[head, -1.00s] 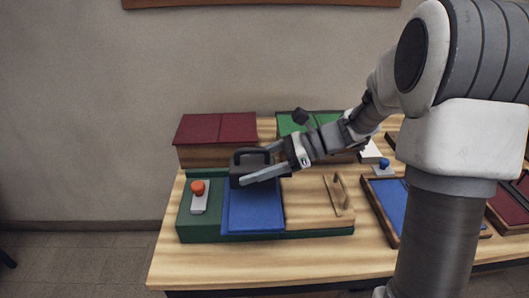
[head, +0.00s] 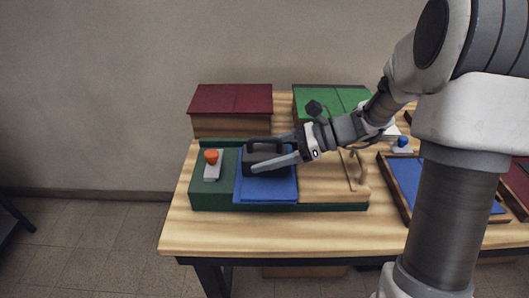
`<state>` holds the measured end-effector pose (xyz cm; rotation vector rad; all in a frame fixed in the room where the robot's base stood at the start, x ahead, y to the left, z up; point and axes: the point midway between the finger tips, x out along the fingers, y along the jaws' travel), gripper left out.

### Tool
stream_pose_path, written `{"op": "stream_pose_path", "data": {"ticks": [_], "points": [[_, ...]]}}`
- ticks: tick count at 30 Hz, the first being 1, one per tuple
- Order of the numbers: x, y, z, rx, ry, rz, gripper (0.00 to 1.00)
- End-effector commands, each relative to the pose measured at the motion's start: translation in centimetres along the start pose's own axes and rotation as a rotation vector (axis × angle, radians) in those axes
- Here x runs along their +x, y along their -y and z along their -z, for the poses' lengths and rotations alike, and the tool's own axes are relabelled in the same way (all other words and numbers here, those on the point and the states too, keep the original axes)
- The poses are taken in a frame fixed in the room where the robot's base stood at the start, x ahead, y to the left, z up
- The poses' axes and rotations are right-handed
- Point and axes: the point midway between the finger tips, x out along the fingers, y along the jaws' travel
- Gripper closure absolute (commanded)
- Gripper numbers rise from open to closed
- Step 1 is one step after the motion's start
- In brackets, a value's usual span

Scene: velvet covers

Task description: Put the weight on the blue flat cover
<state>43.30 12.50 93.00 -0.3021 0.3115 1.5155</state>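The weight (head: 262,155) is a dark block with a loop handle at its left end. My gripper (head: 268,153) is shut on it, one finger along its near side and the other behind. The blue flat cover (head: 266,191) lies in the middle of a green tray (head: 333,207). The weight is over the back part of this cover. I cannot tell whether its underside touches the cover; my near finger and the block hide the cover's back part.
Left of the blue cover is a grey piece with an orange knob (head: 211,157). Right of it is a wooden cover with a handle (head: 352,170). A dark red-topped box (head: 231,99) and a green-topped box (head: 345,99) stand behind. A blue-lined tray (head: 408,178) is at right.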

Motion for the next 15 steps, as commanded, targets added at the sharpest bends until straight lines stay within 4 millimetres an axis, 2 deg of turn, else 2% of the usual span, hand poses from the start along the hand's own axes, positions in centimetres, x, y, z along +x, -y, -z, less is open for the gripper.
{"op": "stream_pose_path", "data": {"ticks": [1, 4, 13, 15], "points": [[0.00, 0.00, 0.02, 0.000, 0.000, 0.000, 0.18], [0.00, 0.00, 0.01, 0.001, 0.000, 0.000, 0.00], [-0.14, 0.01, -0.33, 0.000, 0.000, 0.000, 0.00], [-0.84, 0.09, -0.32, 0.001, 0.000, 0.003, 0.00]]}}
